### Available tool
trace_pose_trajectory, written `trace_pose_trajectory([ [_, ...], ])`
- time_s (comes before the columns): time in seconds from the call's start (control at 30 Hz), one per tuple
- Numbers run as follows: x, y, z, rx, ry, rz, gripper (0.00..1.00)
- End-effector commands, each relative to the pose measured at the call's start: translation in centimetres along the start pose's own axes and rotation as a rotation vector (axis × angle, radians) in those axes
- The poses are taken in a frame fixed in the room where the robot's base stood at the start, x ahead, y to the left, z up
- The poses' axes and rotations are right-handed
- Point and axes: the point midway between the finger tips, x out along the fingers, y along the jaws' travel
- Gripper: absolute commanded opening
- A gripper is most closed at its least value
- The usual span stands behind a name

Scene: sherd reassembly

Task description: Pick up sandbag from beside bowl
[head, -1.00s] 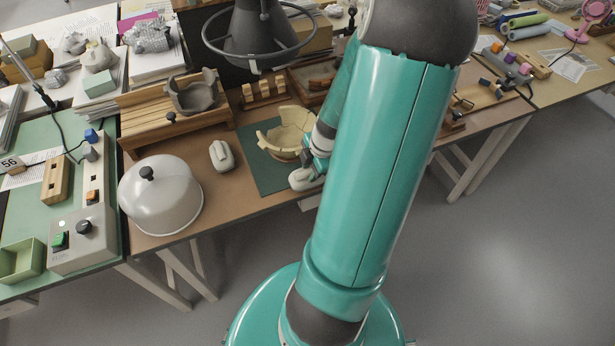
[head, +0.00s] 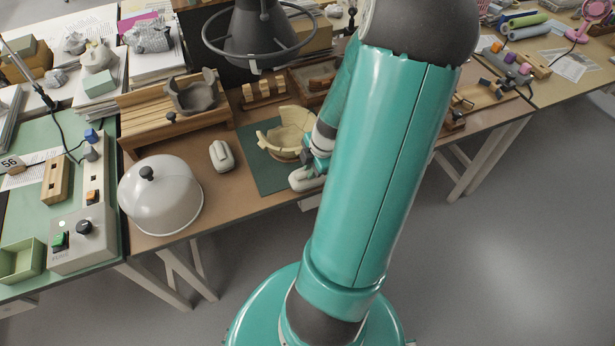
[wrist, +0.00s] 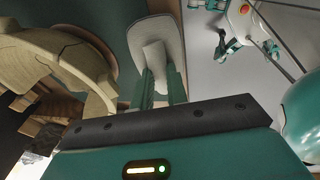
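The sandbag (head: 303,182) is a pale, rounded bag with a raised ridge along its top. It lies at the front edge of the green mat (head: 262,170), beside the cream bowl (head: 290,133), which is pieced together from sherds and has a broken rim. In the wrist view the sandbag (wrist: 165,32) is straight ahead and the bowl (wrist: 60,62) is at the left. My gripper (wrist: 161,80) has its two teal fingers close on either side of the ridge, shut on it. The sandbag still appears to rest on the table. My arm hides part of it in the head view.
A second pale bag (head: 221,155) lies left of the mat. A white dome with a black knob (head: 160,196) stands farther left. A wooden rack (head: 175,112) holding a grey sherd and a ringed dark lamp (head: 258,40) are behind. Bare tabletop lies around the second bag.

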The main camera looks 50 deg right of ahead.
Motion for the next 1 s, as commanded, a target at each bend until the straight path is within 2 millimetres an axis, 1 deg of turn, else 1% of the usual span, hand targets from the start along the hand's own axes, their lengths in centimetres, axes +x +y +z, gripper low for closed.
trace_pose_trajectory([
  [0.27, -0.4, 0.1, 0.0, 0.0, -0.001, 0.002, 0.0],
  [1.0, -4.1, 0.9, -0.7, 0.0, -0.002, 0.002, 0.0],
])
